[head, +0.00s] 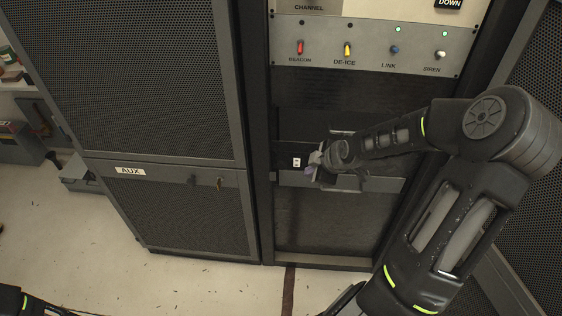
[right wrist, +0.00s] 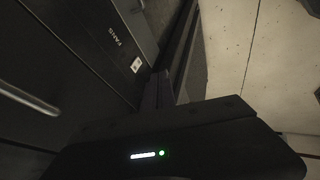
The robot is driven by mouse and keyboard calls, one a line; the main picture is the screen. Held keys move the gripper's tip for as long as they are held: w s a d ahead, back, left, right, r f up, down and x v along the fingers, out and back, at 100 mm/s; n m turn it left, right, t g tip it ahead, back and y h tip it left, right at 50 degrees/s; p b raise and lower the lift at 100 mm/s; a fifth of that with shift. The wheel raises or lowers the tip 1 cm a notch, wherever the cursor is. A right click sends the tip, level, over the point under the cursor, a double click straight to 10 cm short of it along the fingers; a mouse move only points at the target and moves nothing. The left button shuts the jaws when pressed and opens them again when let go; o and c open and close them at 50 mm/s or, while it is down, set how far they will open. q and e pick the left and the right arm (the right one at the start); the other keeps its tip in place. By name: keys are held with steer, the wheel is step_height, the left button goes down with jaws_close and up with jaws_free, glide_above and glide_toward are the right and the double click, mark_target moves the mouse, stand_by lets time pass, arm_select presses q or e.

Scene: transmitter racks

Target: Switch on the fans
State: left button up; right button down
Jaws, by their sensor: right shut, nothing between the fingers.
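The fans switch (head: 297,162) is a small white rocker plate on a dark panel low in the open rack bay. In the right wrist view the switch (right wrist: 136,65) sits beside the printed label FANS (right wrist: 115,37). My right gripper (head: 315,166) is shut and empty, just right of the switch in the head view. In the right wrist view its fingers (right wrist: 162,90) point toward the panel near the switch; I cannot tell whether they touch it. The rocker's position is too small to read. My left gripper is out of view.
Above is a panel (head: 370,66) with BEACON, DE-ICE, LINK and SIREN toggles; green lights show over LINK and SIREN. A cabinet marked AUX (head: 130,170) stands left. A mesh door (head: 535,90) is at right. The floor (head: 60,235) in front is mostly clear.

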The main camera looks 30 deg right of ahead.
mark_target(297, 163)
steer(key=shift+w+d+r, duration=0.1)
steer(key=shift+w+d, duration=0.05)
steer(key=shift+d, duration=0.1)
steer(key=shift+w+d+f+b, duration=0.4)
steer(key=shift+w+f+b, duration=0.5)
steer(key=shift+w+f, duration=0.6)
steer(key=shift+w+d+f+b, duration=0.35)
steer(key=shift+w+f+b, duration=0.55)
steer(key=shift+w+f, duration=0.55)
steer(key=shift+w+d+f+b, duration=0.4)
steer(key=shift+w+f+b, duration=0.5)
steer(key=shift+w+f, duration=0.55)
